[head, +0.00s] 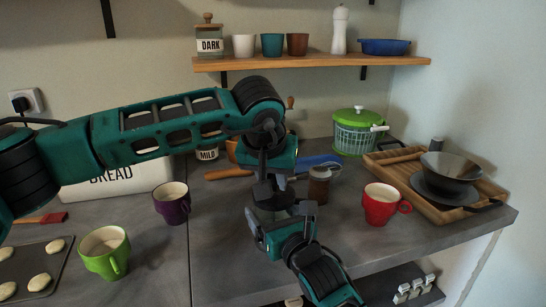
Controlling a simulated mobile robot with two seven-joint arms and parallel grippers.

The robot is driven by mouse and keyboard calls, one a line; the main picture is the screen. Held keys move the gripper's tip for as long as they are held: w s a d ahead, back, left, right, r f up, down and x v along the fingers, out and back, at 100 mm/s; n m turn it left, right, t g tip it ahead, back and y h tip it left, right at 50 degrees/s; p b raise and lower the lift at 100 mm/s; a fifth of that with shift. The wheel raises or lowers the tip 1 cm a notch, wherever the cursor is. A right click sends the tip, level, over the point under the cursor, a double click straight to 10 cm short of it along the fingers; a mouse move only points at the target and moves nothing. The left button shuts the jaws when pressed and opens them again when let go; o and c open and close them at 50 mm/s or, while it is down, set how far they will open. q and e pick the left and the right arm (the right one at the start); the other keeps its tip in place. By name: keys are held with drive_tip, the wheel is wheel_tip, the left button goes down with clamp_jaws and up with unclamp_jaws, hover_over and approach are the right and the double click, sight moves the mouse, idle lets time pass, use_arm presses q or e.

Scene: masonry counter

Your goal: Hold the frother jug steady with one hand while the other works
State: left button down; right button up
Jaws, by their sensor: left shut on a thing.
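My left gripper (270,190) reaches in from the left and points down over the middle of the counter. It is shut on a small grey thing (273,214) that looks like the frother jug, mostly hidden by both grippers. My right gripper (279,212) comes up from the bottom edge. Its fingers are spread, one on each side of the grey thing; whether they touch it I cannot tell.
A brown jar (319,187) stands close right of the grippers, and a red mug (381,204) farther right. A purple mug (172,203) and green mug (105,252) stand left. A wooden tray (484,187) with a dark bowl (450,168) is at right.

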use_arm(q)
drive_tip(key=shift+f, duration=0.35)
drive_tip(key=shift+a, duration=0.1)
wheel_tip(320, 180, up, 8)
drive_tip(key=shift+f, duration=0.2)
wheel_tip(320, 180, down, 8)
drive_tip(key=shift+r, duration=0.3)
